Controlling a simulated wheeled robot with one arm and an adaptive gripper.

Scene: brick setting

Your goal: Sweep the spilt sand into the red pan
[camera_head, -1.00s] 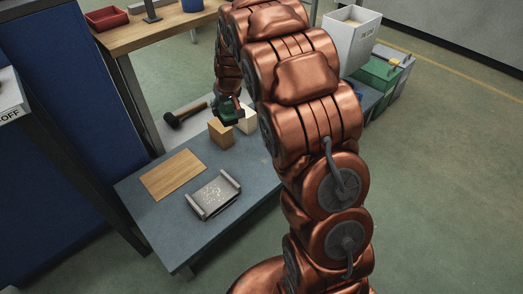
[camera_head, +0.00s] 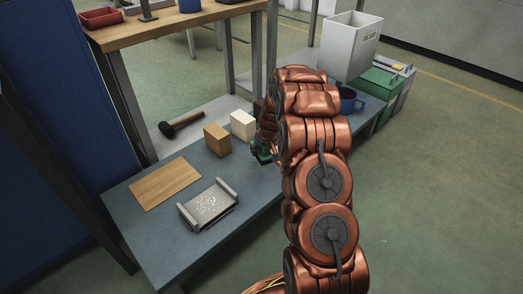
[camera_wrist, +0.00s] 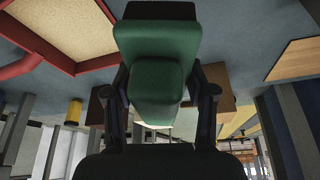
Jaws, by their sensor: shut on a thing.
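My gripper (camera_wrist: 160,98) is shut on a green tool (camera_wrist: 158,45), a blocky piece with a dark strip at its far end; whether it is a brush I cannot tell. The tool also shows in the head view (camera_head: 262,153), over the right part of the blue-grey table (camera_head: 160,245), partly hidden by my arm. In the wrist view, a red-rimmed pan (camera_wrist: 88,65) with a grainy, sand-coloured inside lies beside the tool at upper left. My arm seems to hide it in the head view.
A grey tray with white specks (camera_head: 207,204), a wooden board (camera_head: 165,183), a brown block (camera_head: 217,140), a cream block (camera_head: 243,125) and a hammer (camera_head: 180,125) lie left of my arm. A red bin (camera_head: 102,18) stands on the wooden bench (camera_head: 180,27).

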